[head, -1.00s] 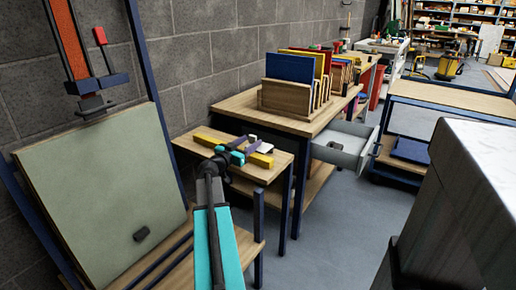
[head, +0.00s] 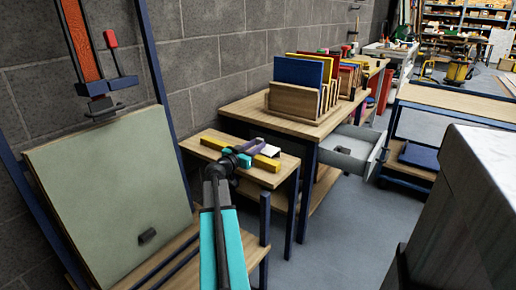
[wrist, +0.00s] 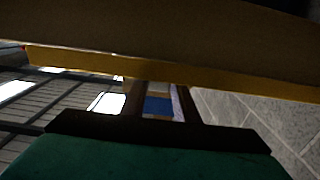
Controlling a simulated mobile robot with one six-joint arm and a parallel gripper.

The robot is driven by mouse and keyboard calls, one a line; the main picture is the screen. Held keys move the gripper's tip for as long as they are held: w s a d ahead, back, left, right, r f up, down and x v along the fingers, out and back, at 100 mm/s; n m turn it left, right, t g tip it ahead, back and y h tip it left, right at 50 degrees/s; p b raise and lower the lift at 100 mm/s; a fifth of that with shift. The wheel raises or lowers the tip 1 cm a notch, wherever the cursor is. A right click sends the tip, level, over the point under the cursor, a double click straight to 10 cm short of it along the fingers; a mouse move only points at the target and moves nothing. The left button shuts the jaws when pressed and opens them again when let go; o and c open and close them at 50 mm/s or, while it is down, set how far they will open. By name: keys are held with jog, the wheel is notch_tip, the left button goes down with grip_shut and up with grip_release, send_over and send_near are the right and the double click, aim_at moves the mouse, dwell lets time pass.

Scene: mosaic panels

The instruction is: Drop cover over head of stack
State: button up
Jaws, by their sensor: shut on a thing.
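My gripper (head: 238,158) is shut on a long yellow bar (head: 211,141), taken to be the cover, over or at the small wooden side table. I cannot tell whether the bar touches the tabletop. Upright blue, yellow and red panels stand in a wooden rack (head: 293,102) on the workbench behind. I cannot tell which thing is the stack; its head may be hidden by my gripper.
The small side table (head: 262,180) stands beside the workbench (head: 240,108), which has an open grey drawer (head: 343,158). A large pale green panel (head: 105,190) leans at left. A white-topped block (head: 480,170) is close at right. Grey floor (head: 345,240) lies clear between.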

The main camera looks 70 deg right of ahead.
notch_tip(320, 180, up, 28)
jog(key=p, duration=0.4)
jog(key=shift+s+f, duration=0.1)
jog(key=shift+f, duration=0.05)
dwell(0.9)
